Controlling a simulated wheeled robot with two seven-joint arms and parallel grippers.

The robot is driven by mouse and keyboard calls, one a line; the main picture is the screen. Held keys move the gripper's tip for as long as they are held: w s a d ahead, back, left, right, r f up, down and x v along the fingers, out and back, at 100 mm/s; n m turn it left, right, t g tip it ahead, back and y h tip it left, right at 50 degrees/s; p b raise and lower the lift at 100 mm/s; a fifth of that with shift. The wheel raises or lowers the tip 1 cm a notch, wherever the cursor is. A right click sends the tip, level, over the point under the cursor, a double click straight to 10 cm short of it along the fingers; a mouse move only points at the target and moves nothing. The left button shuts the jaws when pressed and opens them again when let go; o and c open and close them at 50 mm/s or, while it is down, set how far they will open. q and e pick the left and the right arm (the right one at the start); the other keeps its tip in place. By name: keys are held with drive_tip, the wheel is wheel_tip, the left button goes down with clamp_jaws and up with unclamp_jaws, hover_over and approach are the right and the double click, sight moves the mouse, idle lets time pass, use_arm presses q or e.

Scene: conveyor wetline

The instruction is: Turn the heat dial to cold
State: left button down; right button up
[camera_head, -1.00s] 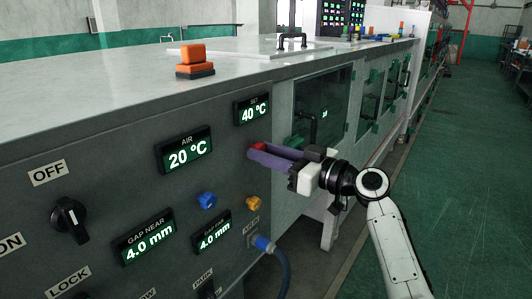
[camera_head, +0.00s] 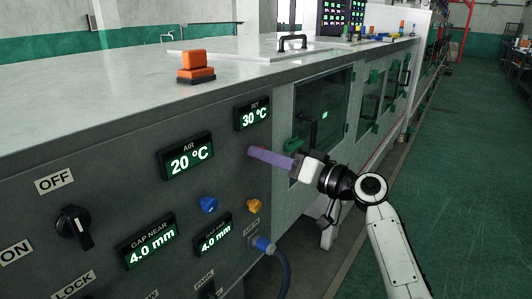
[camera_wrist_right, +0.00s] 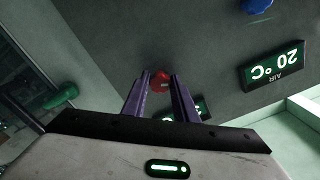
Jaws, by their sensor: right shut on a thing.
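The heat dial is a small red knob (camera_wrist_right: 160,80) on the grey machine panel, seen in the right wrist view between the purple fingertips. In the head view my fingers hide it. My right gripper (camera_head: 254,153) reaches in from the right, its purple fingers pointing at the panel below the SET display. It also shows in the right wrist view (camera_wrist_right: 161,76), shut on the red dial. The SET display (camera_head: 252,113) reads 30 °C. The AIR display (camera_head: 186,156) reads 20 °C. My left gripper is not in view.
A blue knob (camera_head: 208,204) and a yellow knob (camera_head: 254,206) sit below on the panel, near a blue plug (camera_head: 264,245) with a cable. A black OFF/ON switch (camera_head: 74,227) is at the left.

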drive_tip(key=shift+m+p, duration=3.7)
drive_tip(key=shift+m, duration=2.7)
drive_tip(key=o, duration=1.1)
drive_tip(key=shift+c, duration=0.2)
drive_tip(key=shift+d, duration=0.1)
